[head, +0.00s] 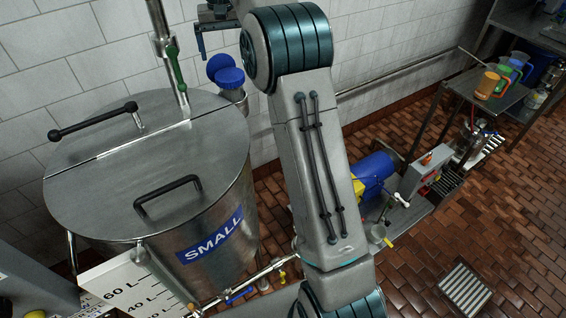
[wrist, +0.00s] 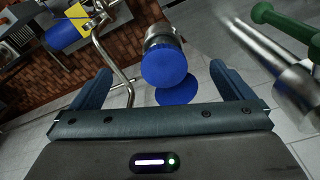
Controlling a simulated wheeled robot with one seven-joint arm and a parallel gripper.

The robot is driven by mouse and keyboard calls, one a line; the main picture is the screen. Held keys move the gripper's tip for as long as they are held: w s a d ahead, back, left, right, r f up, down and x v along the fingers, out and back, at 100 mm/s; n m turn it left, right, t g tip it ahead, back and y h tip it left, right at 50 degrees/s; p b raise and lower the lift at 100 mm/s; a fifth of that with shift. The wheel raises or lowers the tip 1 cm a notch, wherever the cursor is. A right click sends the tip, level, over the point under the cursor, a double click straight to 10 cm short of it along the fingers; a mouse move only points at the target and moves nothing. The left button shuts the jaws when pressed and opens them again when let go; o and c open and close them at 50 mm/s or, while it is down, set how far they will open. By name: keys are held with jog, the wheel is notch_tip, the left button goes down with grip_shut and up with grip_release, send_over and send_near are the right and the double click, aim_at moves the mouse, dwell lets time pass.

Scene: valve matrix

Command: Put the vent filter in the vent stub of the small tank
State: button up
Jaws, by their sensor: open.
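The small tank (head: 150,215) is a steel drum with a blue SMALL label and a hinged lid, at the left of the head view. Two round blue caps (head: 230,78) show just behind its right rim, the nearer one over a metal cylinder (head: 236,96). In the wrist view, one blue cap (wrist: 163,66) sits on a metal cylinder and the second blue disc (wrist: 178,96) is partly hidden. I cannot tell which is the vent filter; the vent stub is not clearly seen. My gripper (wrist: 160,72) is open and empty, above the caps (head: 212,30), which appear between its fingers but beyond them.
A vertical steel pipe with a green handle (head: 177,70) rises beside the caps; it is close on the right in the wrist view (wrist: 280,70). Black lid handles (head: 167,190) stick up. The tiled wall is close behind. A pump and a bench stand at right.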

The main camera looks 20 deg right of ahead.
jog(key=s+n+t, duration=0.1)
jog(key=s+t, duration=0.2)
jog(key=s, duration=2.4)
jog(key=s+f, duration=0.6)
jog(key=s, duration=0.4)
jog(key=shift+s+d+f+n+t, duration=0.2)
jog(key=shift+s+f+n+t, duration=0.1)
jog(key=shift+f, duration=0.1)
